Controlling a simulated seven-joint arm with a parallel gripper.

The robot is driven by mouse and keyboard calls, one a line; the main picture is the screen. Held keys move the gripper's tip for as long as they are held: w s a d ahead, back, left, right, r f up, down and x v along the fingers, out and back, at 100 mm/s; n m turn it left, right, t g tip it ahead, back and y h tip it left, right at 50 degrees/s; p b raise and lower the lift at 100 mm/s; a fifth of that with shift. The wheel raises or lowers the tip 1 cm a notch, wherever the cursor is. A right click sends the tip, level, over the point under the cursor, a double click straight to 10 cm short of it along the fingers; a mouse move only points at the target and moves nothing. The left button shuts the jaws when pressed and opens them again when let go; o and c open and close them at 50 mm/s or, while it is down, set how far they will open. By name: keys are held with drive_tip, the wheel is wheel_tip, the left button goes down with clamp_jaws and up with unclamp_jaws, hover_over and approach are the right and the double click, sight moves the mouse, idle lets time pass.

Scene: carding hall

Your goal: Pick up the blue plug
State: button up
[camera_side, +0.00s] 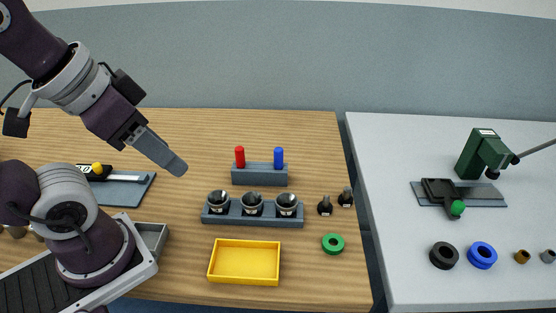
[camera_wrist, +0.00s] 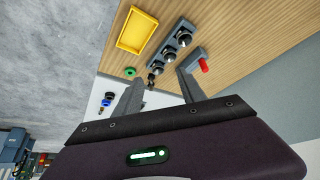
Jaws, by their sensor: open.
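The blue plug (camera_side: 278,158) stands upright at the right end of a grey block (camera_side: 259,176) in the side view. A red plug (camera_side: 239,157) stands at the block's left end. My gripper (camera_side: 176,165) is in the air to the left of the block, apart from both plugs. In the wrist view my gripper (camera_wrist: 160,88) has its two fingers spread with nothing held between them. The red plug (camera_wrist: 203,66) shows there beside one finger. I cannot make out the blue plug in the wrist view.
A grey rack (camera_side: 252,219) with three dark round-topped items stands in front of the block. A yellow tray (camera_side: 244,284), a green ring (camera_side: 333,244) and two small dark items (camera_side: 325,206) are nearby. A grey table (camera_side: 400,270) adjoins at right. Wood behind the block is clear.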

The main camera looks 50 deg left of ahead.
drive_tip(key=m+g, duration=0.6)
drive_tip(key=m, duration=1)
hover_over(278, 149)
drive_tip(key=f, duration=1.3)
drive_tip(key=shift+w+a, duration=0.25)
drive_tip(key=shift+w, duration=0.1)
drive_tip(key=f, duration=0.6)
drive_tip(key=shift+s+d+f, duration=0.2)
drive_tip(key=shift+s+f, duration=0.15)
drive_tip(key=shift+f, duration=0.45)
clamp_jaws()
